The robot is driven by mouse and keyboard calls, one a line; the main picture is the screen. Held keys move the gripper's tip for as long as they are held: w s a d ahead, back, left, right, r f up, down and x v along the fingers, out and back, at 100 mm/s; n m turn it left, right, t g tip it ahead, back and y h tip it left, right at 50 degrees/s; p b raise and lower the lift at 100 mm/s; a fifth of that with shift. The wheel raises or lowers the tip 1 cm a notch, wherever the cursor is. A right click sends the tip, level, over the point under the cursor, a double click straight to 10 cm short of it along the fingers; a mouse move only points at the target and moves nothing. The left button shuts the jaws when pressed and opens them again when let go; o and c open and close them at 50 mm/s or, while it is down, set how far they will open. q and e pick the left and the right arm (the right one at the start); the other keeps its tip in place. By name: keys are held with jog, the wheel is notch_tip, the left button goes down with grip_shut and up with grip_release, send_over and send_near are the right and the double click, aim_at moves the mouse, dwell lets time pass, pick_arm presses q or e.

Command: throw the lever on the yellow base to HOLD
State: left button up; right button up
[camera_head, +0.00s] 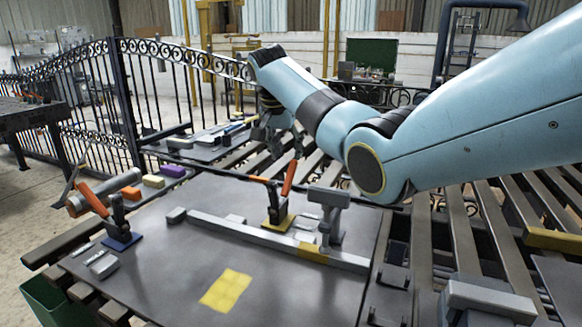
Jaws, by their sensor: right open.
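The lever on the yellow base (278,223) is a dark toggle clamp with an orange handle (289,178) that stands up, leaning slightly right. A shorter orange piece (260,179) shows at its left. Small pale plates (305,231) lie beside the base; no HOLD marking is readable. My right gripper (276,140) is open and empty, with dark fingers pointing down. In the picture it is above the handle and appears apart from it; the depth gap is hard to judge. My left gripper is not in view.
A second lever with an orange handle (93,199) stands on a blue base (122,242) at left. A long grey bar (230,227) and a grey post (329,215) stand close to the yellow base. A yellow square (226,290) marks clear plate in front.

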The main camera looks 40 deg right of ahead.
aim_at(291, 168)
jog(key=x, duration=0.6)
jog(key=shift+w+d+f+b, duration=0.1)
jog(key=shift+w+f+b, duration=0.05)
jog(key=shift+b, duration=0.15)
jog(key=shift+d+f, duration=0.15)
jog(key=shift+f, duration=0.25)
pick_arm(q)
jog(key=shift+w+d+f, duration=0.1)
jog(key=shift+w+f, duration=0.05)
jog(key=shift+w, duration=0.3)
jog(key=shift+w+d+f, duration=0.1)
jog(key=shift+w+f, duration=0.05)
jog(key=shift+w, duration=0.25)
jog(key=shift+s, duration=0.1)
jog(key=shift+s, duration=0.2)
pick_arm(e)
grip_shut()
